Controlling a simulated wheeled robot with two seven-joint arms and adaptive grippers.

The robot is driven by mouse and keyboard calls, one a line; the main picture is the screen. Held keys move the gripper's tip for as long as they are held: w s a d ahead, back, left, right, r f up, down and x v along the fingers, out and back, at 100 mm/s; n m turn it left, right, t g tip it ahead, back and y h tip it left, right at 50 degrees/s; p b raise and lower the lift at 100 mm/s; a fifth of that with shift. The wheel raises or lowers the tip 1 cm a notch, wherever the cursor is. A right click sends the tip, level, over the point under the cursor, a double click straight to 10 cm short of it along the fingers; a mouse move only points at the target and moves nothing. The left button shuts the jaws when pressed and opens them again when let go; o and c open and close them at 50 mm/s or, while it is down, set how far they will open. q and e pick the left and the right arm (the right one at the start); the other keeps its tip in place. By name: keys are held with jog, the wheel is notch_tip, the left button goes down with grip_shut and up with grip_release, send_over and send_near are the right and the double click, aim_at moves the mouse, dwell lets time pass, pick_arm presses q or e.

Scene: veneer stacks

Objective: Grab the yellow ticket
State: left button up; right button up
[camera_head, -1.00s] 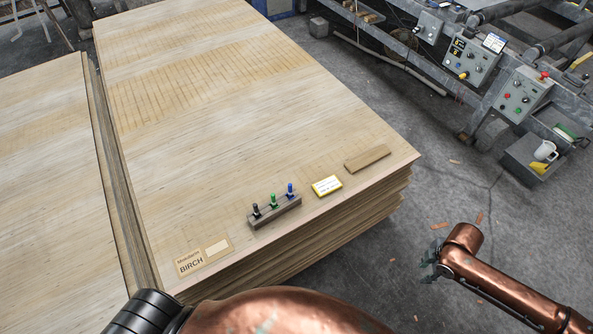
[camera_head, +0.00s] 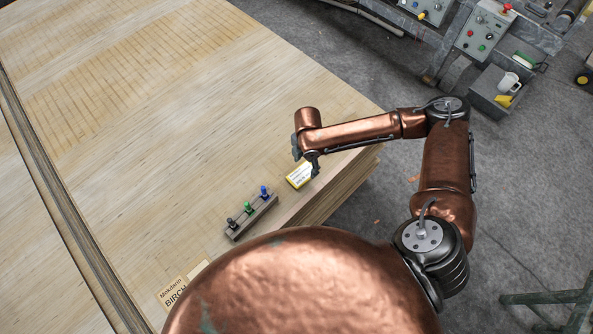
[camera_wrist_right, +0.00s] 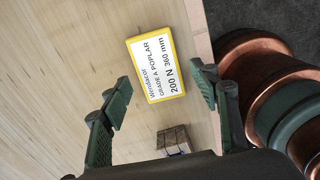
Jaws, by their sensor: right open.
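The yellow ticket (camera_head: 299,176) lies flat near the front right edge of the veneer stack. In the right wrist view it is a yellow-bordered white card (camera_wrist_right: 156,70) with dark print, including "GRADE A POPLAR" and "200 N 360 mm". My right gripper (camera_head: 305,162) is just over the ticket in the head view, partly covering it. In the wrist view my right gripper (camera_wrist_right: 160,93) is open, its two green-grey fingers apart, with the ticket between and beyond their tips. Nothing is held. My left gripper is out of view.
A dark wooden holder (camera_head: 252,217) with black, green and blue pegs stands left of the ticket. A BIRCH label (camera_head: 174,294) lies further front left. The veneer stack (camera_head: 150,130) is otherwise largely clear. A grey bin (camera_head: 497,92) with a mug stands beyond it.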

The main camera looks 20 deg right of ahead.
aim_at(302, 173)
jog(key=o, duration=0.3)
jog(key=shift+w+a+f, duration=0.1)
jog(key=shift+a+f, duration=0.25)
jog(key=shift+f, duration=0.4)
jog(key=f+b, duration=0.1)
jog(key=f, duration=0.3)
jog(key=shift+w+a+f+b, duration=0.1)
jog(key=shift+a+f+b, duration=0.1)
jog(key=shift+b, duration=0.2)
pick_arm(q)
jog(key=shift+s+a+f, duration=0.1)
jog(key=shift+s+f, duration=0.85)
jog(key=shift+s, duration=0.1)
pick_arm(e)
jog(key=shift+c, duration=0.4)
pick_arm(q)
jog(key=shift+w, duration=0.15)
pick_arm(e)
jog(key=c, duration=1.2)
jog(key=shift+r, duration=0.15)
